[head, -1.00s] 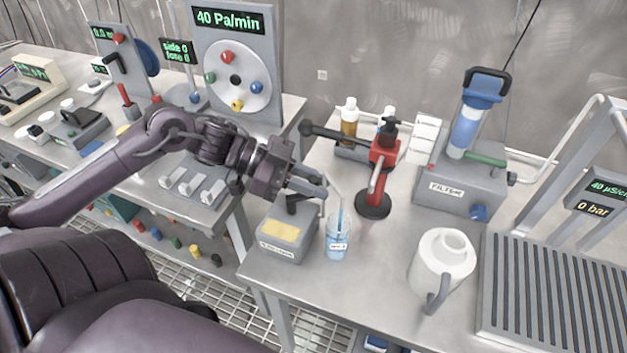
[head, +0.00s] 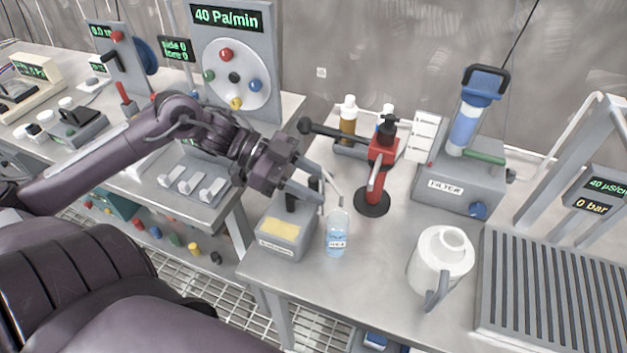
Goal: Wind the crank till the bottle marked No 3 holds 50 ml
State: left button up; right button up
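A small clear bottle (head: 337,236) with pale blue liquid and a white label stands on the right bench; the label is too small to read surely. A grey box with a yellow panel (head: 279,230) stands just left of it, with a dark upright post on top. A thin pale spout reaches over the bottle. My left gripper (head: 318,188) is above the box, its fingers on both sides of a dark piece that looks like the crank handle. The fingers partly hide the crank. My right gripper is not in view.
A red hand pump (head: 379,170) with a black lever stands behind the bottle. A white jug (head: 442,262), a filter unit (head: 460,184) and a slatted grey tray (head: 550,295) are to the right. The bench front is clear.

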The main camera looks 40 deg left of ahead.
pick_arm(q)
jog(key=shift+v, duration=3.9)
